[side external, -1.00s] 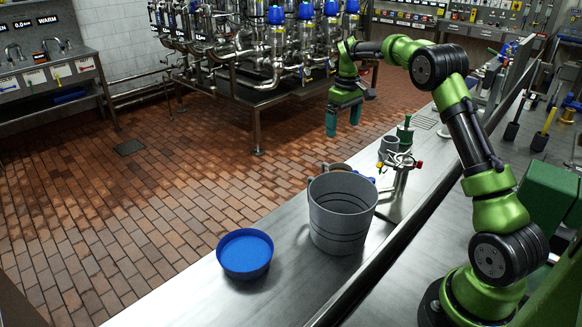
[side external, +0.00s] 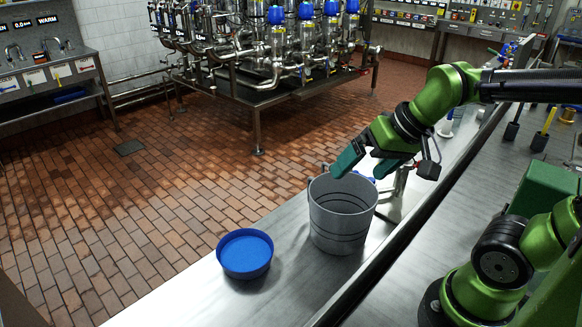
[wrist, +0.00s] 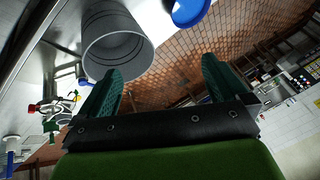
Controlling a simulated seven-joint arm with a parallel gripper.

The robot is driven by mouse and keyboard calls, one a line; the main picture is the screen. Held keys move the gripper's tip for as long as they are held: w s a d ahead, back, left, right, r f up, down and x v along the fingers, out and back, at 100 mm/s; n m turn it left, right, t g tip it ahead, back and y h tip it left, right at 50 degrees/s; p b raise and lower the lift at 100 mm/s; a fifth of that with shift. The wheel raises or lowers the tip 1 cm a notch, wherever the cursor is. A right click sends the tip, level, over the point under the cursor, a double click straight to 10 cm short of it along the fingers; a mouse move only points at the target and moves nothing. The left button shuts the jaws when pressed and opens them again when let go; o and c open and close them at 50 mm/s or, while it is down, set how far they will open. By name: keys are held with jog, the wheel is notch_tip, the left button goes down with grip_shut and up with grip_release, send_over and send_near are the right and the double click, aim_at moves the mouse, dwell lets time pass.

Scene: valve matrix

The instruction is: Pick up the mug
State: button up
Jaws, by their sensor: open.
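No mug can be told for sure in the current views. A large grey ribbed bucket-like vessel (side external: 340,215) stands upright on the steel counter, and it shows in the wrist view (wrist: 117,45) at upper left. My gripper (side external: 362,170) is open, its teal fingers apart above and behind the vessel's rim. In the wrist view, my gripper's fingers (wrist: 162,65) have nothing between them. A small part of something shows behind the vessel's far rim in the side view; the rest is hidden.
A blue round bowl (side external: 245,254) sits left of the vessel. A metal stand (side external: 397,192) is partly hidden behind my gripper; a red knob (wrist: 32,107) shows near it in the wrist view. The steel counter (side external: 190,300) is clear at the front left.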

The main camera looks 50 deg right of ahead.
jog(key=shift+s+a+r+n+t, duration=0.25)
jog(key=shift+s+a, duration=0.15)
jog(key=shift+s, duration=0.15)
jog(key=shift+s+a+r+n+t, duration=0.15)
jog(key=shift+s+a+t, duration=0.15)
jog(key=shift+s, duration=0.2)
jog(key=shift+c, duration=0.2)
jog(key=shift+a+r+y, duration=0.2)
jog(key=shift+r+y, duration=0.1)
jog(key=shift+r, duration=0.05)
jog(key=shift+c, duration=1.2)
jog(key=c, duration=0.8)
jog(key=shift+o, duration=0.2)
